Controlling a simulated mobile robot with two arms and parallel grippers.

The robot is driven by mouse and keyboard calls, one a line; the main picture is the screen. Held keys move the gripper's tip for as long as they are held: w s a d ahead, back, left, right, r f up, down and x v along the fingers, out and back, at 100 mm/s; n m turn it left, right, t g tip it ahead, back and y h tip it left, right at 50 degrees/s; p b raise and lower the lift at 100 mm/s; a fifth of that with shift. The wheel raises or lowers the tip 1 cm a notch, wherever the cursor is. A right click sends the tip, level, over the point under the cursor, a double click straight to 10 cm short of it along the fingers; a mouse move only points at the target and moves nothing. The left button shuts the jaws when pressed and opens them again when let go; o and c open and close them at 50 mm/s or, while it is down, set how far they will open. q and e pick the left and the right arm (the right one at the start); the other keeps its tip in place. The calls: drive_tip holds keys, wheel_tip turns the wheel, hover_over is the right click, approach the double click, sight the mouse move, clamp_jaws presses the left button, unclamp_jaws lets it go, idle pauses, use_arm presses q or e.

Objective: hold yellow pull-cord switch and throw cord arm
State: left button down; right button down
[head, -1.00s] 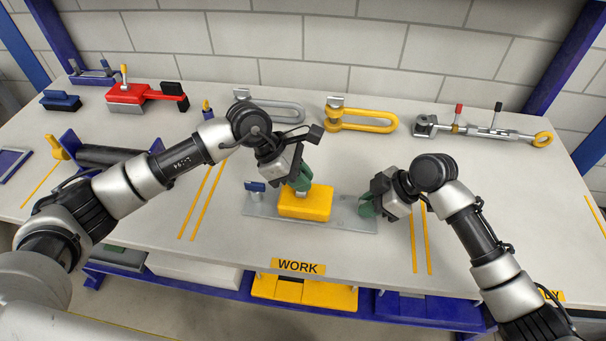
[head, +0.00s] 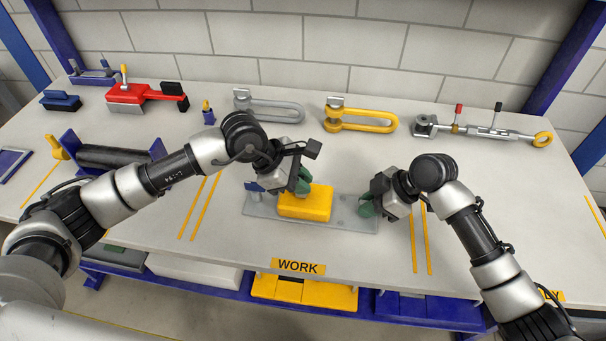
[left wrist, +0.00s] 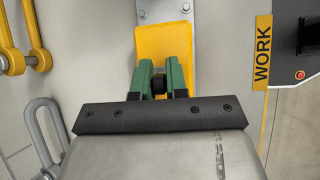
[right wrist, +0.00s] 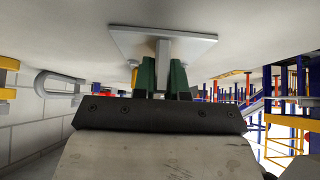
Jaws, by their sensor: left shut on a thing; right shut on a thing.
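The yellow pull-cord switch (head: 312,207) stands on a grey mounting plate (head: 262,209) in the middle of the table. My left gripper (head: 303,187) is above it. In the left wrist view its green fingers (left wrist: 160,80) close around a small dark part (left wrist: 159,87) at the switch's top, apparently the cord arm, mostly hidden. My right gripper (head: 367,208) is low at the plate's right end. In the right wrist view its green fingers (right wrist: 163,78) are shut on a grey upright tab (right wrist: 163,55) at the plate (right wrist: 190,42).
A blue piece (head: 252,186) shows at the plate's left end, partly behind my left gripper. Grey and yellow shackles (head: 362,124) and a long turnbuckle-like rod (head: 480,130) lie at the back. A black roller (head: 112,158) lies left. The table's front is clear.

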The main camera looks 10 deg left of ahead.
use_arm(q)
drive_tip(key=shift+s+f+m+t, duration=0.1)
drive_tip(key=shift+s+m+t, duration=0.25)
drive_tip(key=shift+t, duration=0.45)
drive_tip(key=shift+s+f+t, duration=0.1)
drive_tip(key=shift+s+t, duration=0.15)
drive_tip(key=shift+t, duration=0.15)
drive_tip(key=c, duration=1.1)
unclamp_jaws()
